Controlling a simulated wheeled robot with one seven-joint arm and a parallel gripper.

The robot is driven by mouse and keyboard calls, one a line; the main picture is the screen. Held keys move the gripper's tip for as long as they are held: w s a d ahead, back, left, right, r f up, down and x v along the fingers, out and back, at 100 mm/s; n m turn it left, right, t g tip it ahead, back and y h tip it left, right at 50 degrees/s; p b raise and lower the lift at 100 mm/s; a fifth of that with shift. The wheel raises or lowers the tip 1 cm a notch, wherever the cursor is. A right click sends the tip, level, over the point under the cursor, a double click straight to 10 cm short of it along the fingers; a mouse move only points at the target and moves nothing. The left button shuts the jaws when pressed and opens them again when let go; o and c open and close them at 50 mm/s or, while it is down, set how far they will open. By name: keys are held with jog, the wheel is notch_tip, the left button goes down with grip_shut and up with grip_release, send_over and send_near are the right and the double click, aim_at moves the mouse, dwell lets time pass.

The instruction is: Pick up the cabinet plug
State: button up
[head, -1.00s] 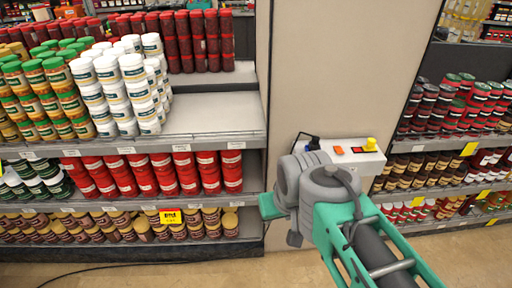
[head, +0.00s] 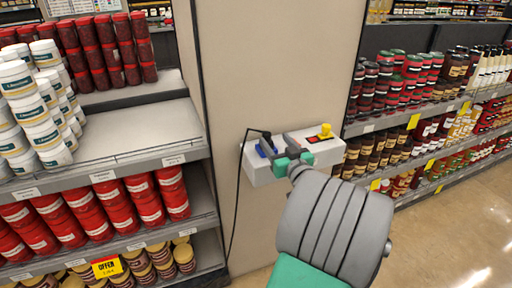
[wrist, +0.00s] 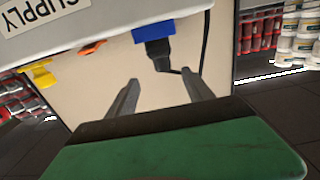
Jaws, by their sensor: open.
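The cabinet plug (wrist: 157,53) is black and sits in a blue socket (wrist: 153,33) on the supply box (wrist: 60,17). A black cable runs from it toward the right in the wrist view. My gripper (wrist: 160,84) is open and empty. Its two grey fingers point toward the plug, one on each side in that view, with the plug beyond the fingertips. In the head view my gripper (head: 281,143) is at the front of the pale box (head: 327,151), close to the blue socket (head: 266,148). It partly hides the plug there.
The box also carries a yellow knob (head: 325,130) and a red switch area (head: 312,139). It is fixed to a beige pillar (head: 238,60). Shelves of jars and tubs stand left (head: 105,142) and right (head: 380,122). The cable (head: 236,200) hangs down the pillar.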

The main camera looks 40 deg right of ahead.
jog(key=p+x, duration=0.1)
jog(key=x, duration=0.2)
jog(key=p+x, duration=0.1)
jog(key=x, duration=0.5)
jog(key=shift+w+a+f+p, duration=0.15)
jog(key=shift+w+a+p, duration=0.05)
jog(key=shift+a+p, duration=0.2)
grip_shut()
